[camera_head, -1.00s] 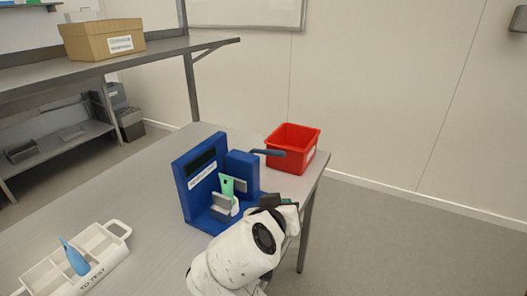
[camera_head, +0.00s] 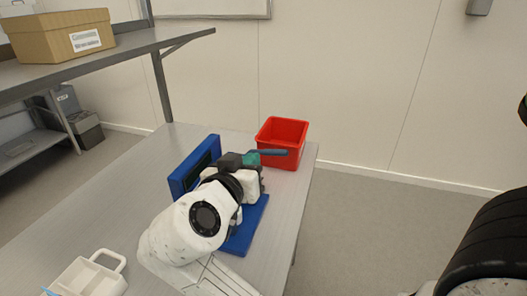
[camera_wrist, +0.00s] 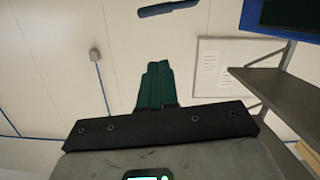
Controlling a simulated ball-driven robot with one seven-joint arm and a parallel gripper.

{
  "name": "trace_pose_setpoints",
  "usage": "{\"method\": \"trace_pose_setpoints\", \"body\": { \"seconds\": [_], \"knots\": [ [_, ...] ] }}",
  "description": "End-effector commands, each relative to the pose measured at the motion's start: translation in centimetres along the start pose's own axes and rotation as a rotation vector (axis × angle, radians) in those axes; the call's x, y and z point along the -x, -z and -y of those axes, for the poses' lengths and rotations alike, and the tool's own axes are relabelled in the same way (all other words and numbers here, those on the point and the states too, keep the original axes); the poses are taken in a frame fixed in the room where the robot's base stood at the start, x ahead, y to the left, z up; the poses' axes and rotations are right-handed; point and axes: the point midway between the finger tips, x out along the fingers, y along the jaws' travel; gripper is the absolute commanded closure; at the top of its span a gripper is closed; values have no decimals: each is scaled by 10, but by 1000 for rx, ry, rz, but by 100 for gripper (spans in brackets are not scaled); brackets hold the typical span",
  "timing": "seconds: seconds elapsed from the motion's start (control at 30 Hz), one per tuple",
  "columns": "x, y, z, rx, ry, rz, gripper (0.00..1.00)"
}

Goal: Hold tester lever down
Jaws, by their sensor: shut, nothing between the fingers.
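The blue tester (camera_head: 180,180) stands on the table, largely covered by my arm. Its base (camera_head: 250,228) shows to the right of the arm. The dark blue lever (camera_head: 276,152) sticks out to the right near the top of the tester. My gripper (camera_head: 251,159) is at the tester's top, close to the lever. In the wrist view my green fingers (camera_wrist: 155,75) are shut together and empty, and the lever (camera_wrist: 168,8) lies beyond their tips with a gap in the picture. The tester's edge also shows there (camera_wrist: 280,15). The green tube in the tester is hidden.
A red bin (camera_head: 270,130) stands behind the lever on the table. A white tray (camera_head: 88,280) is at the lower left. A shelf with a cardboard box (camera_head: 62,40) is at the upper left.

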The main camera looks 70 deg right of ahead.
Motion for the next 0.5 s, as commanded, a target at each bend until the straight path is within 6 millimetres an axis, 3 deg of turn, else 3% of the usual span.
{"method": "trace_pose_setpoints", "body": {
  "seconds": [0.27,0.5],
  "knots": [
    [-4,0,0,1,-2,1,100],
    [-39,1,-1,2,-6,2,100]
  ]
}}
